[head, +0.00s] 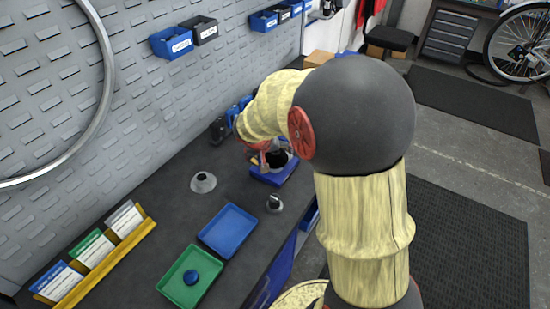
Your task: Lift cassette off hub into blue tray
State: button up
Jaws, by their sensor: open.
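My gripper (259,156) is partly hidden below the end of my arm, over the back part of the bench. It is open, and I see nothing held in it. Just under and beside it, a dark round part (277,158) sits at a blue holder (271,178); I cannot tell whether this is the cassette on its hub. A small grey metal part (274,203) stands in front of the holder. The shallow blue tray (228,230) looks empty and lies nearer the front.
A green tray (178,296) holding a dark blue round thing (191,277) lies in front of the blue tray. A yellow rack of cards (95,262) stands at the left. Dark items (220,129) stand along the perforated wall. Bare bench (155,197) lies between rack and cone.

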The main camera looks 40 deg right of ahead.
jog(key=shift+c, duration=0.4)
jog(key=shift+r, duration=0.1)
jog(key=c, duration=1.5)
